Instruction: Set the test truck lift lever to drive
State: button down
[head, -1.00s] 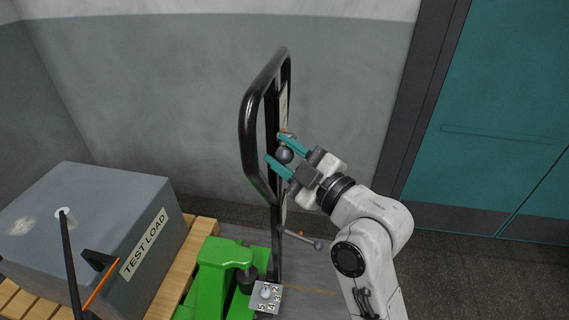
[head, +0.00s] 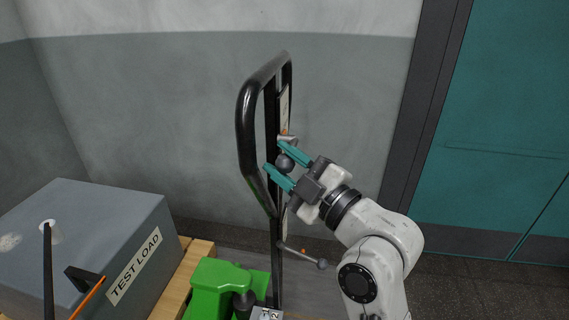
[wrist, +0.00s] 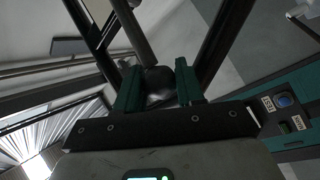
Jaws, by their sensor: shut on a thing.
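The test truck's black loop handle (head: 246,125) stands upright in the middle of the head view. The lift lever's dark round knob (head: 286,162) is beside the handle's right bar. My gripper (head: 277,156) has its two teal fingers on either side of this knob and is shut on it. In the wrist view the knob (wrist: 160,79) sits between the fingertips of my gripper (wrist: 160,88). The lever's position marks are too small to read, so I cannot tell which setting it is in.
The truck's green body (head: 222,287) is below, beside a wooden pallet (head: 187,262) with a grey test load box (head: 85,225). A thin rod with a ball end (head: 322,264) sticks out right of the handle. A grey wall and teal door (head: 500,130) stand behind.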

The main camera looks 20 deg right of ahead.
jog(key=c, duration=0.7)
grip_release()
jog(key=shift+f, duration=0.1)
jog(key=shift+c, duration=0.2)
jog(key=shift+p, duration=0.3)
jog(key=r+m+p, duration=0.1)
jog(key=p, duration=0.3)
jog(key=shift+w+r+h, duration=0.1)
jog(key=shift+r+h, duration=0.2)
jog(key=shift+r, duration=0.05)
jog(key=p, duration=0.3)
jog(key=r+m+g+p, duration=0.1)
jog(key=p, duration=0.3)
jog(key=r+m+p, duration=0.1)
jog(key=p, duration=0.2)
jog(key=shift+w+d+r+g+h, duration=0.2)
jog(key=shift+w+d+g+h, duration=0.1)
jog(key=shift+g+h, duration=0.1)
jog(key=b+v, duration=0.2)
jog(key=v, duration=0.9)
jog(key=s+d+f+m+g+h, duration=0.1)
jog(key=s+f+m+g, duration=0.3)
jog(key=f, duration=0.8)
jog(key=s+d+f+m+g+h+p, duration=0.1)
jog(key=s+f+m+g+h, duration=0.2)
jog(key=s+f+m+g, duration=0.2)
jog(key=shift+s+f+g+p, duration=0.3)
jog(key=shift+s+f+g, duration=1.5)
jog(key=shift+s+f, duration=1.8)
